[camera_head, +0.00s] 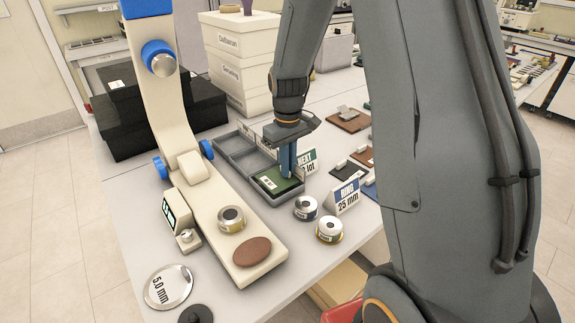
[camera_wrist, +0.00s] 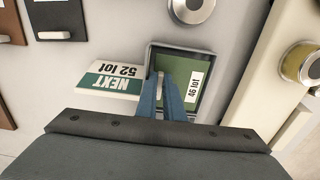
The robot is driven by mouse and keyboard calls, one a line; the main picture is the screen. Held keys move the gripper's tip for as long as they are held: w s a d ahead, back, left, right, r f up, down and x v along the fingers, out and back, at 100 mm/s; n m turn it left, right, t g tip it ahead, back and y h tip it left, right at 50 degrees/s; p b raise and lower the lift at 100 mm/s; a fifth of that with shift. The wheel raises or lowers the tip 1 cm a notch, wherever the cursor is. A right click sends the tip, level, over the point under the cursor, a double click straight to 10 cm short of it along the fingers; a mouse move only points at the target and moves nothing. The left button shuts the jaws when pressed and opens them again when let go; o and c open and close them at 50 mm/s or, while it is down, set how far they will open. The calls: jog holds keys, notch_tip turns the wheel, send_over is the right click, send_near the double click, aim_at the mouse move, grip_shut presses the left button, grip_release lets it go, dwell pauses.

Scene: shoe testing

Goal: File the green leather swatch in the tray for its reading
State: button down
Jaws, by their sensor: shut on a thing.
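The green leather swatch (camera_head: 268,184) lies at the nearest compartment of the grey divided tray (camera_head: 236,149), with a white label on it. In the wrist view the swatch (camera_wrist: 178,70) lies within the tray's rim (camera_wrist: 213,62), its label reading "46 lot". My gripper (camera_head: 288,174) points down over the swatch's right side. In the wrist view its blue fingers (camera_wrist: 162,90) are shut on the small pale grip of the swatch. Whether the swatch rests fully on the tray floor is hard to tell.
A "NEXT 52 lot" sign (camera_wrist: 109,80) stands close beside the tray. A cream gauge (camera_head: 225,215) with a brown disc (camera_head: 252,251) stands to the left. Metal rings (camera_head: 329,229) and a "RING 25 mm" sign (camera_head: 345,196) are in front. Other swatches (camera_head: 349,120) lie to the right.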

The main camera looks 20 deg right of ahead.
jog(key=shift+f, duration=0.4)
jog(key=c, duration=1.8)
grip_release()
jog(key=shift+w+r+b, duration=0.15)
jog(key=shift+r+b, duration=0.15)
notch_tip(320, 180, up, 6)
jog(key=shift+d+b, duration=0.15)
jog(key=shift+b, duration=0.65)
jog(key=shift+a+r, duration=0.2)
jog(key=shift+r, duration=0.4)
jog(key=shift+s, duration=0.2)
